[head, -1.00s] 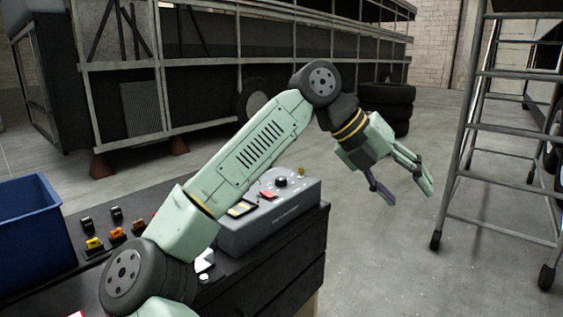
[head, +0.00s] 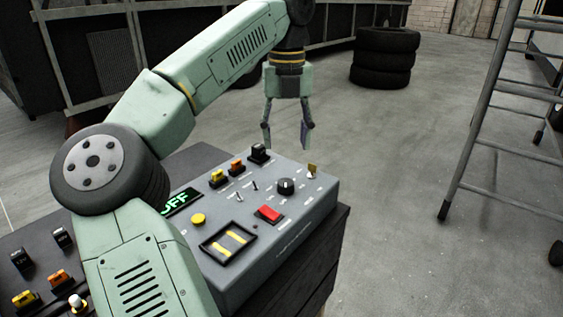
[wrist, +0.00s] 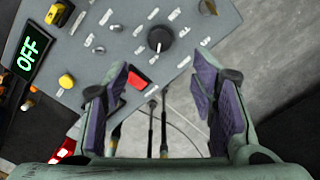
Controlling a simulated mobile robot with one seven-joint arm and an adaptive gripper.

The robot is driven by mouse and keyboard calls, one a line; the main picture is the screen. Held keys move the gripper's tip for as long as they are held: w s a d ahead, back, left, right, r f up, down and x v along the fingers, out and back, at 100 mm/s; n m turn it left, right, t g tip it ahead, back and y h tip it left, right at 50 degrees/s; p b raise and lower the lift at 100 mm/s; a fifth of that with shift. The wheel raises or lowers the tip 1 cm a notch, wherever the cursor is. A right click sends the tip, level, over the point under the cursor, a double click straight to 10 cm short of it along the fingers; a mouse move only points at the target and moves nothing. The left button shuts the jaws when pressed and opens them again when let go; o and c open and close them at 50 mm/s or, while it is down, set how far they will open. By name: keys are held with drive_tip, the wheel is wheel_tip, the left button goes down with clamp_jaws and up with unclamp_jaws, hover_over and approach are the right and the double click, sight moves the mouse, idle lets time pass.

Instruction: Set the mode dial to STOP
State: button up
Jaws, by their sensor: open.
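The mode dial is a round black knob (head: 286,187) on top of the grey control box (head: 322,208), with small white labels around it that are too small to read. The dial also shows in the wrist view (wrist: 160,38), just beyond my fingertips and left of the middle between them. My gripper (head: 286,138) points down with its fingers apart and empty, above and behind the dial in the head view. In the wrist view my gripper (wrist: 160,85) is open, and nothing is between the pads at their height. A display (wrist: 29,52) on the box reads OFF in green.
A red rocker switch (head: 269,213), a yellow button (head: 198,219), small toggles and a key-like brass piece (head: 312,169) sit near the dial. A black-framed yellow-striped panel (head: 228,243) is in front.

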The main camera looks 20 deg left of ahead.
sight(286, 182)
wheel_tip(286, 182, down, 11)
drive_tip(key=shift+w+r+p, duration=0.15)
drive_tip(key=shift+p, duration=0.7)
drive_tip(key=c, duration=1.1)
drive_tip(key=shift+c, duration=0.2)
